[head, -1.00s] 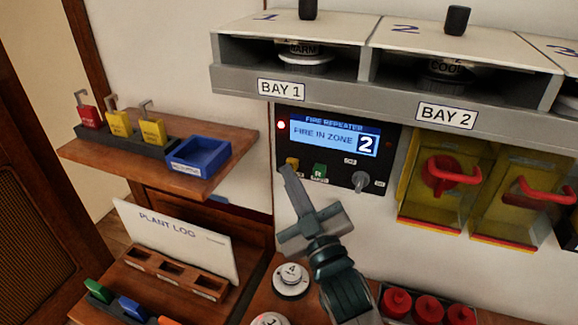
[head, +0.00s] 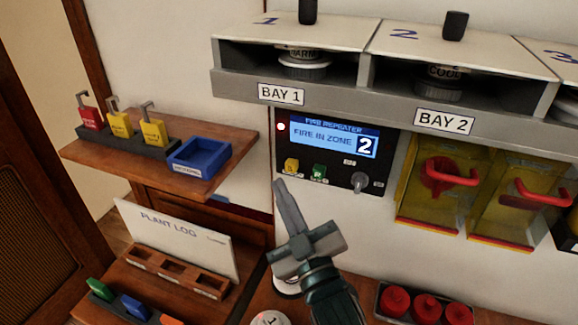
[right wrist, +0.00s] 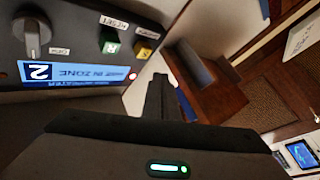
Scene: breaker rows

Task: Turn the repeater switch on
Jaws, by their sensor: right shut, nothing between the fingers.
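The fire repeater panel (head: 335,185) is a dark box on the wall under Bay 1. Its lit blue screen (head: 331,137) reads "FIRE IN ZONE 2", with a red lamp at its left. Its grey rotary switch (head: 360,182) is at the lower right, right of a yellow and a green button; the switch also shows in the right wrist view (right wrist: 33,38). My right gripper (head: 281,187) is shut and empty, below and left of the panel, apart from the switch. Its fingers show in the right wrist view (right wrist: 161,84). My left gripper is not in view.
Yellow covers with red handles (head: 440,180) hang right of the panel. A shelf with padlocks and a blue tray (head: 200,158) is at the left. Below are a plant log (head: 175,240) and several red knobs (head: 427,306). The grey bay shelf (head: 390,100) juts out above.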

